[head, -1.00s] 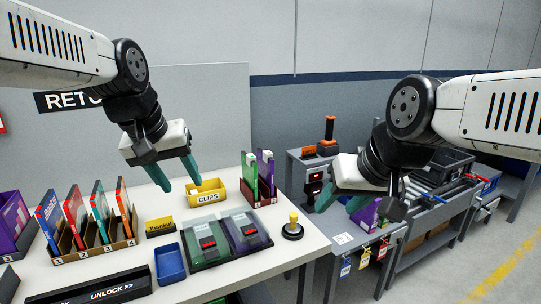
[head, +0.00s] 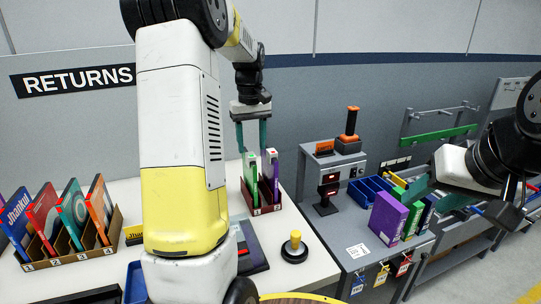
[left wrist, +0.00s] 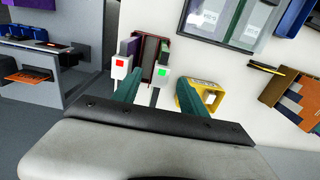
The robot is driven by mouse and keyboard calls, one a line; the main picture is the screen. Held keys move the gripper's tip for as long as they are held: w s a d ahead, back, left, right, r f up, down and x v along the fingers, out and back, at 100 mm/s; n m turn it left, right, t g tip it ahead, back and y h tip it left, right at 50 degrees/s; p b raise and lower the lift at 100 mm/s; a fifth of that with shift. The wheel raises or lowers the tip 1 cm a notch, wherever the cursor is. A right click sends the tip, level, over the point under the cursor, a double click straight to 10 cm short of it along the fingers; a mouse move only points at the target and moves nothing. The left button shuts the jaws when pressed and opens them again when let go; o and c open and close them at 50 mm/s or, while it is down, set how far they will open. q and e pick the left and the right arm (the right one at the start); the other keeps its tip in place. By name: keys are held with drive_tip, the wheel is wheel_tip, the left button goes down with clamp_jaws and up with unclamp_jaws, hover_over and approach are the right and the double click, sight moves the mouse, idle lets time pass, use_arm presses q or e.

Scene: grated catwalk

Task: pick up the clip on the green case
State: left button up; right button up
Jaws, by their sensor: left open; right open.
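The green case (head: 250,185) and a purple case (head: 272,185) stand upright in a dark red rack (head: 265,208) on the white table. Each has a white clip at its top. The green case's clip (left wrist: 160,83) has a green square and the other clip (left wrist: 121,62) a red one. My left gripper (head: 252,137) is open, pointing down just above the cases. In the left wrist view its fingers (left wrist: 162,90) lie on either side of the green-square clip; I cannot tell whether they touch it. My right gripper (head: 422,178) is open and empty at the right.
The yellow clips bin (left wrist: 192,97) is beside the rack, close to one left finger. A yellow-knobbed post (head: 295,247) stands at the table's right edge. My left arm hides the middle of the table.

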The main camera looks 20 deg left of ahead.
sight(252, 156)
use_arm(q)
drive_tip(key=f, duration=0.5)
drive_tip(key=shift+s, duration=0.2)
clamp_jaws()
